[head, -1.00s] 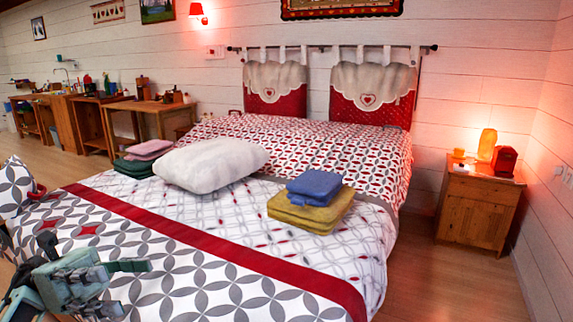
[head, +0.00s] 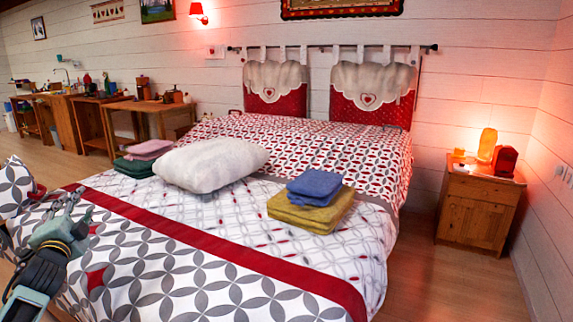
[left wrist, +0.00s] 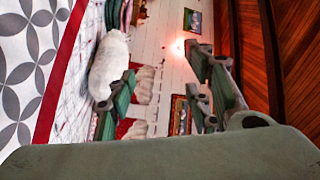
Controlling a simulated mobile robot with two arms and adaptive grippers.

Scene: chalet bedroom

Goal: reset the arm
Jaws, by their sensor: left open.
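My left gripper (head: 76,208) is at the lower left of the head view, over the near left part of the bed (head: 215,262). Its jaws are open, with nothing seen between them. In the left wrist view the two green-grey fingers (left wrist: 163,85) stand apart, with the wall and red headboard cushions beyond. My black and grey left forearm runs down to the bottom left corner. My right gripper does not show.
On the bed lie a white pillow (head: 212,165), pink and green folded cloths (head: 148,149) and blue and yellow folded towels (head: 318,190). A nightstand (head: 477,213) with a glowing lamp (head: 487,144) stands right of the bed. Floor (head: 450,285) shows clear at the lower right.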

